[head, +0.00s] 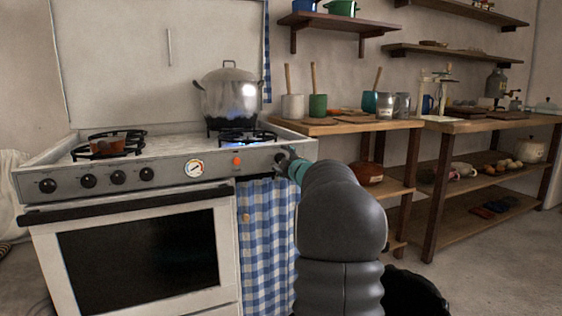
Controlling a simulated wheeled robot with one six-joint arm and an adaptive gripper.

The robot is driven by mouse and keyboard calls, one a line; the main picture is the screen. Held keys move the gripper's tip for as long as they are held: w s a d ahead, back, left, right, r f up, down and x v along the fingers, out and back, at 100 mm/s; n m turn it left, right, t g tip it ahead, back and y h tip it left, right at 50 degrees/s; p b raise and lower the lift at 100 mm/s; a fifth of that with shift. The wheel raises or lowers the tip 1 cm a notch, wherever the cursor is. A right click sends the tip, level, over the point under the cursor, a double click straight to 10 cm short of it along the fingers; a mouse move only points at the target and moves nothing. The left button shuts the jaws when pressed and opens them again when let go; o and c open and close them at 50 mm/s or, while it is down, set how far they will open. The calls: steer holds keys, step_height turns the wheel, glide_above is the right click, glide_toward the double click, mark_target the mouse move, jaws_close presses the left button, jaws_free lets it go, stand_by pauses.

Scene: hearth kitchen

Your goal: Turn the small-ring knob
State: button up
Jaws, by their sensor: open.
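My arm reaches in from the lower right. My gripper (282,158) is at the panel's right end, small and mostly hidden behind my wrist. It is open. Any knob there is hard to make out against it, and I cannot tell whether the fingers touch it. No label shows which knob is the small-ring knob.
A large steel pot (230,92) stands on a back burner. A small amber pot (108,146) sits on the left burner. A black oven rail (140,205) runs below the panel. A checked curtain (267,225) hangs beside the oven. A wooden shelf table (345,126) stands close at right.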

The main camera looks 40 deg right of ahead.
steer(key=v, duration=1.1)
steer(key=shift+s, duration=0.25)
steer(key=s+d+f+m+g+h, duration=0.55)
steer(key=s+f+m+g, duration=0.2)
steer(key=f+m, duration=0.2)
steer(key=s+a+f+m+g+y+p, duration=0.1)
steer(key=s+a+f+m+g+y, duration=0.15)
steer(key=s+a+f, duration=0.2)
steer(key=s+a+f+m+g+y+p, duration=0.15)
steer(key=s+a, duration=0.35)
steer(key=a, duration=0.7)
steer(key=s+a+f+m+g+y+p, duration=0.1)
steer(key=s+a+g+y, duration=0.3)
steer(key=a, duration=0.9)
steer(key=s+a+r+n+t+y+p, duration=0.1)
steer(key=s+a+r+n+t, duration=0.1)
steer(key=a, duration=0.6)
steer(key=s+a+r+n+t+y+p, duration=0.1)
steer(key=s+a+r+n+p, duration=0.1)
steer(key=s+a, duration=0.3)
steer(key=a+r, duration=0.1)
steer(key=a, duration=0.2)
steer(key=shift+s+t+p, duration=0.2)
steer(key=shift+t+p, duration=0.1)
steer(key=shift+t, duration=0.05)
